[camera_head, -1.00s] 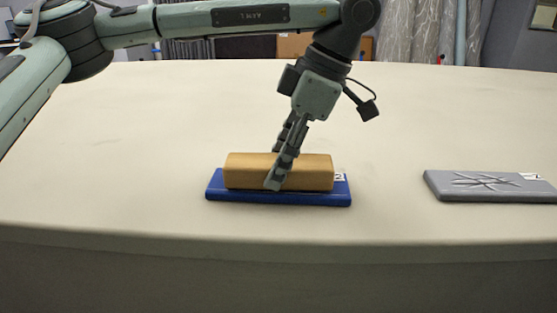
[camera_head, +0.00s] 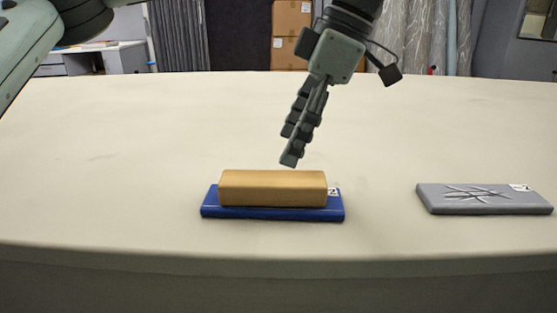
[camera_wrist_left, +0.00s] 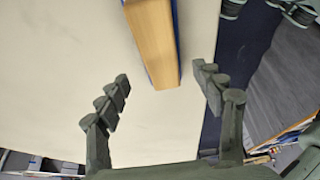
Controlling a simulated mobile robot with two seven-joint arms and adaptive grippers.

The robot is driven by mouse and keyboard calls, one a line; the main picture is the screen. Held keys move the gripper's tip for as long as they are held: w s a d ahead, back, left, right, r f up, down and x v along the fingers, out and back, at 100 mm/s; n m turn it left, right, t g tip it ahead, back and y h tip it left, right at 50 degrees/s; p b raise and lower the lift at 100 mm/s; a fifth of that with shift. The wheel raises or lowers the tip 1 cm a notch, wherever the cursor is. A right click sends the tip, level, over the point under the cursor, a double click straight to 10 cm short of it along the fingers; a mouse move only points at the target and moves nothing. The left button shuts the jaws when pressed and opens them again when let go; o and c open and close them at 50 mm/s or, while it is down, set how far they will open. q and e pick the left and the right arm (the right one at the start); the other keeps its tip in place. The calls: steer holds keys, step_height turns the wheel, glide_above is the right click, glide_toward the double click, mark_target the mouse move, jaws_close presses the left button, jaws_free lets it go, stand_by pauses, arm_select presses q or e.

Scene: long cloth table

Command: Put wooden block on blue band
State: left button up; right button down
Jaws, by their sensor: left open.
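The wooden block (camera_head: 272,188) lies flat on top of the blue band (camera_head: 270,213), lengthwise along it. The blue band sticks out a little at both ends and at the front. My left gripper (camera_head: 290,160) is above the block and apart from it, with nothing in its fingers. In the left wrist view, the fingers of my left gripper (camera_wrist_left: 165,80) are spread wide, and the near end of the wooden block (camera_wrist_left: 153,45) shows beyond them. A thin strip of the blue band (camera_wrist_left: 176,22) shows along the block's right side. My right gripper is not in view.
A grey slab (camera_head: 484,199) with a star-like relief and a small label lies to the right on the cloth table (camera_head: 120,150). The table's front edge runs close in front of the band. The table to the left and behind is clear.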

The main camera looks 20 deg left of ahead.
arm_select(q)
steer(key=shift+v, duration=2.1)
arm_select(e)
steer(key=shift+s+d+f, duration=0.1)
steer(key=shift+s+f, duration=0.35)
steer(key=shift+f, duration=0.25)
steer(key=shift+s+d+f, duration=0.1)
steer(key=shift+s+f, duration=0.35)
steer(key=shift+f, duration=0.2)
